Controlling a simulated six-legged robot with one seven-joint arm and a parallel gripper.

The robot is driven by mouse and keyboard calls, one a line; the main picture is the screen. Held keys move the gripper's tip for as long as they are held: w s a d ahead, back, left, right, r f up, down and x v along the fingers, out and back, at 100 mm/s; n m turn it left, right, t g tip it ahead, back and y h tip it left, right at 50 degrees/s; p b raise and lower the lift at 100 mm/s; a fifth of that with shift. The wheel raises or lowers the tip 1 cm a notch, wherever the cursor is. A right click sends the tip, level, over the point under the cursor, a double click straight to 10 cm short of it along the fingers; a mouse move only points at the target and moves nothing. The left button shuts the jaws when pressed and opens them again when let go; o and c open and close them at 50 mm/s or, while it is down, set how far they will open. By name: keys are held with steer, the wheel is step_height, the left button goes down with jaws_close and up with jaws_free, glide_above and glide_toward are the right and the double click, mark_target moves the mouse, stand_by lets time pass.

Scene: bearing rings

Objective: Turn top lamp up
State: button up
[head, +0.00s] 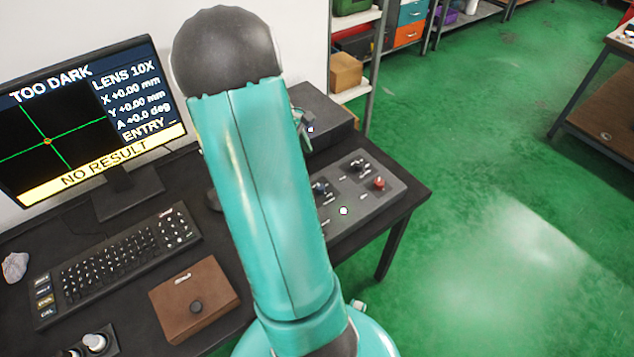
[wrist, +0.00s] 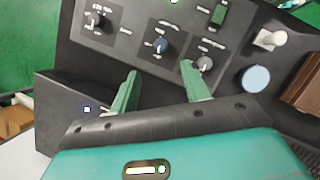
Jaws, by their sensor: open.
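In the wrist view the dark control panel (wrist: 130,42) carries a black knob (wrist: 96,20), a blue knob (wrist: 160,46) and a grey knob (wrist: 205,64). Their labels are too small to read, so I cannot tell which one is the top lamp. My gripper (wrist: 162,82) is open and empty, its green fingers apart. The right fingertip is close beside the grey knob; I cannot tell whether they touch. The blue knob lies beyond the gap between the fingers. In the head view my arm hides most of my gripper and part of the panel (head: 345,215).
The monitor (head: 90,125) reads "TOO DARK" and "NO RESULT". A green switch (wrist: 219,13), a white knob (wrist: 270,39) and a pale blue disc (wrist: 256,79) are near the grey knob.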

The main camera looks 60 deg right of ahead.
mark_target(320, 186)
steer(key=x, duration=1.2)
steer(key=shift+a+f, duration=0.1)
steer(key=c, duration=1)
